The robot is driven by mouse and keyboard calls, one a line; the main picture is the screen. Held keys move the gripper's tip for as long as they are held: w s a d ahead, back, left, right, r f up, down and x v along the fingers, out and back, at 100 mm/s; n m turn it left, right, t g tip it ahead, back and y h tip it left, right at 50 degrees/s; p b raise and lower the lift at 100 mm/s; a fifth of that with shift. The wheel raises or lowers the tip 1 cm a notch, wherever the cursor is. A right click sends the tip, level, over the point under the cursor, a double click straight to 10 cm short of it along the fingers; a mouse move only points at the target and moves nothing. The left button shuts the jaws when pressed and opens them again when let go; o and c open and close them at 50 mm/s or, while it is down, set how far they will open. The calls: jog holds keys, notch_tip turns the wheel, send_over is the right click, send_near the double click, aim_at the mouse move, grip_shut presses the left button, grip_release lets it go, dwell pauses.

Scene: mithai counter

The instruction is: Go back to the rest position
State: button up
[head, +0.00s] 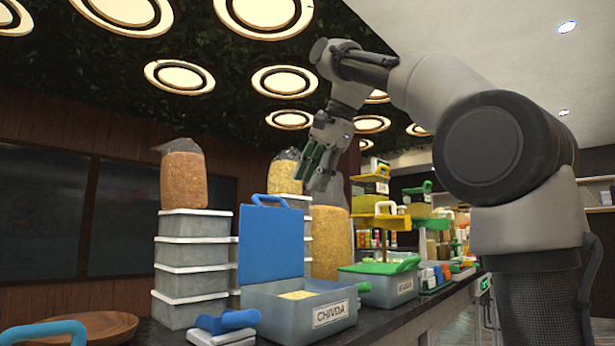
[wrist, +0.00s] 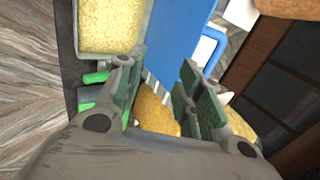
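My gripper (head: 320,165) is raised above the counter in the head view, pointing down, with nothing seen between its fingers. In the wrist view my gripper (wrist: 160,95) shows its two green-padded fingers spread apart. Below it stands a grey box labelled CHIVDA (head: 330,313), open, with yellow snack mix (head: 298,295) inside. The box's blue lid (head: 270,243) stands upright at its back; the lid also shows in the wrist view (wrist: 180,40) beyond the fingers. The yellow mix shows at the wrist view's top left (wrist: 110,25).
Stacked grey tubs (head: 190,268) with a brown bag (head: 183,178) on top stand at left. A tall bag of yellow snack (head: 331,242) stands behind the box. A second labelled box (head: 385,286) with a green lid is to the right. A wooden bowl (head: 105,325) lies front left.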

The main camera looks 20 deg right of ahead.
dwell(0.3)
jog(key=s+d+f+n+h, duration=0.1)
jog(key=s+d+f+n, duration=0.3)
jog(key=f, duration=0.9)
jog(key=s+d+f+n+g+h, duration=0.1)
jog(key=s+d+f+n, duration=0.3)
jog(key=s+f, duration=0.7)
jog(key=s+d+f+n+h, duration=0.1)
jog(key=s+d+f+n, duration=0.3)
jog(key=f, duration=1.2)
jog(key=s+d, duration=0.2)
jog(key=s, duration=0.1)
jog(key=shift+s+f, duration=0.35)
jog(key=shift+f, duration=0.05)
